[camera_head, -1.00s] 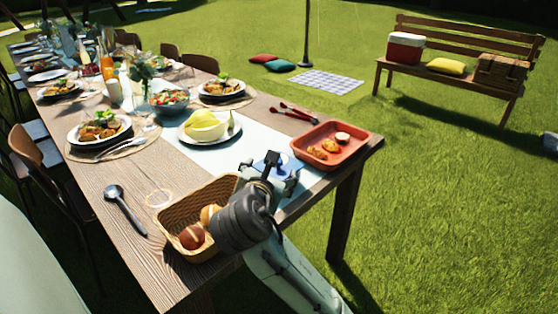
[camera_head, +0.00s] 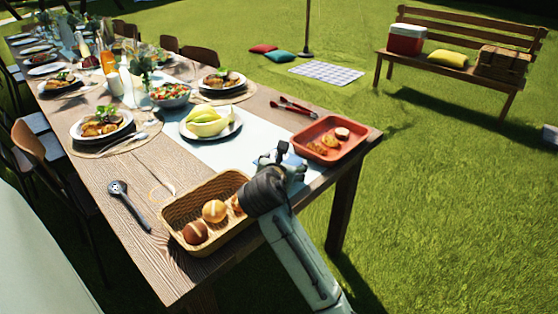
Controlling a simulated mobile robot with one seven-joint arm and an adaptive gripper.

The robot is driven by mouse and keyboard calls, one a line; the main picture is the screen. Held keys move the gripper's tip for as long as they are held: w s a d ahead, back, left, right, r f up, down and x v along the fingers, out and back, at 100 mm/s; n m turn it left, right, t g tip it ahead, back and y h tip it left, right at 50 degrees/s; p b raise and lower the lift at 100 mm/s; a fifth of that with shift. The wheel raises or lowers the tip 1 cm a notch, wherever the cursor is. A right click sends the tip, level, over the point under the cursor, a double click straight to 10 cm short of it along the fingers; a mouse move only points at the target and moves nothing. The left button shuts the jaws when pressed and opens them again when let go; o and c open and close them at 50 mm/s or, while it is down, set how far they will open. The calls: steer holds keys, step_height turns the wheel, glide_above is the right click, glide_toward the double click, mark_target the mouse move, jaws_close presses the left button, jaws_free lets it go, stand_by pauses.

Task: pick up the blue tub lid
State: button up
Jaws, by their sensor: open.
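A small patch of blue, which looks like the blue tub lid (camera_head: 293,160), shows just behind my gripper, near the table's right edge. Most of it is hidden by my gripper and wrist, so its shape and what it rests on cannot be made out. My gripper (camera_head: 281,158) is open, over or right beside the blue patch, between the bread basket and the red tray. I cannot tell whether the fingers touch the lid.
A wicker basket (camera_head: 178,213) of rolls stands left of my arm. A red tray (camera_head: 329,153) with food is to the right. A plate (camera_head: 232,130) of yellow fruit, red tongs (camera_head: 291,105) and a dark spoon (camera_head: 128,203) lie on the table (camera_head: 95,178).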

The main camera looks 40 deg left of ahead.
steer(key=shift+c, duration=0.4)
steer(key=c, duration=1.2)
